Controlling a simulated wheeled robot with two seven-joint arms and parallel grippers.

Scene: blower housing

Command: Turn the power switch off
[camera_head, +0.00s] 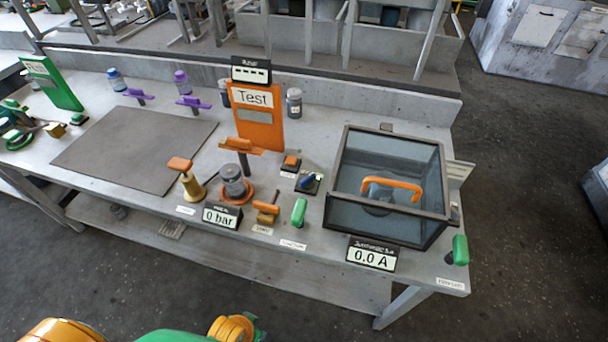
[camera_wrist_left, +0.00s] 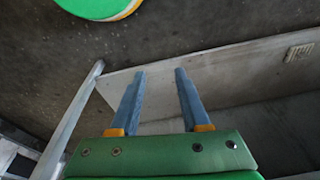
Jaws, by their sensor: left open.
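The workbench carries several handles with small labels that are too blurred to read, so I cannot tell for sure which one is the power switch. A green handle (camera_head: 460,250) stands at the bench's right front corner, beside a white label. Another green handle (camera_head: 299,211) stands upright at the front edge, left of the glass-walled box. My right gripper is not in view.
The glass-walled box (camera_head: 345,205) with an orange handle (camera_head: 392,187) stands on the right. A display (camera_head: 371,256) reads 0.0 A and another (camera_head: 222,216) reads 0 bar. An orange Test board (camera_head: 257,117) stands behind. A grey mat (camera_head: 130,150) lies clear at left.

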